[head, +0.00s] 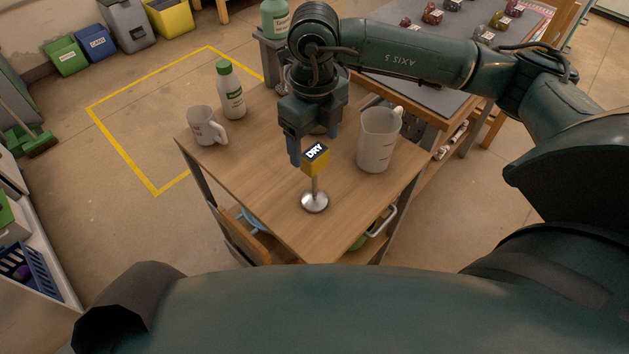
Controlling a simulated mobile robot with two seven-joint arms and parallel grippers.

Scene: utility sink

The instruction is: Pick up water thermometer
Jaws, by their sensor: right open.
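A small yellow block with a black top reading "DRY" (315,161) stands on a thin stem above a round shiny metal base (314,202) on the wooden table. It is upright, and I cannot tell whether it is the water thermometer. No other thing in view is clearly a thermometer. My right gripper (313,148) points down, open, just behind the yellow block in the head view. One finger is left of the block; the other is farther back. I cannot tell whether they touch it. The gripper hides part of the table behind it. My left gripper is not in view.
A white mug (204,127) and a green-capped white bottle (231,91) stand at the table's left. The wooden table's (262,198) front left is bare. A grey-topped bench (425,95) lies behind.

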